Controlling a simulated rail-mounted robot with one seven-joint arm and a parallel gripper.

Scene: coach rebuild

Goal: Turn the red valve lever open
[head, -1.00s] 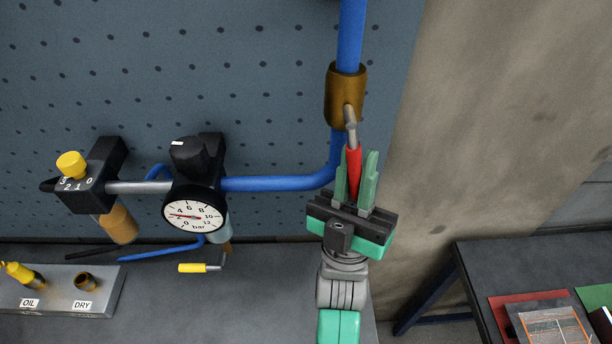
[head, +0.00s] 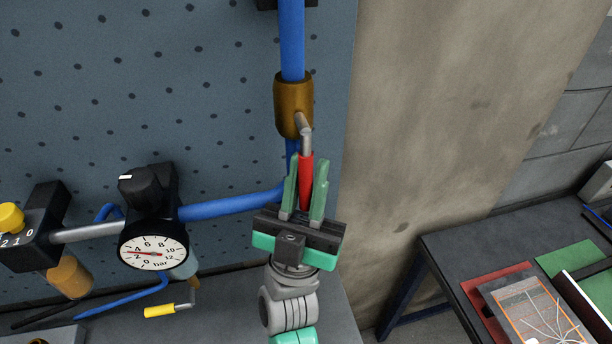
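The red valve lever (head: 306,172) hangs down from the brass valve body (head: 293,106) on the upright blue pipe, joined by a grey metal shank. My gripper (head: 307,170) is below the valve, its green fingers pointing up. One finger is on each side of the red grip. The fingers stand apart and look open, with narrow gaps beside the lever. Whether either finger touches it cannot be told. The lower end of the grip is between the fingers, above the dark palm.
A pressure gauge (head: 153,252) with a black knob (head: 148,190) is on the left, joined by the blue pipe (head: 230,207). A small yellow-handled lever (head: 160,310) is below it. A dark table (head: 450,250) with papers stands at the right, beyond the concrete pillar (head: 420,130).

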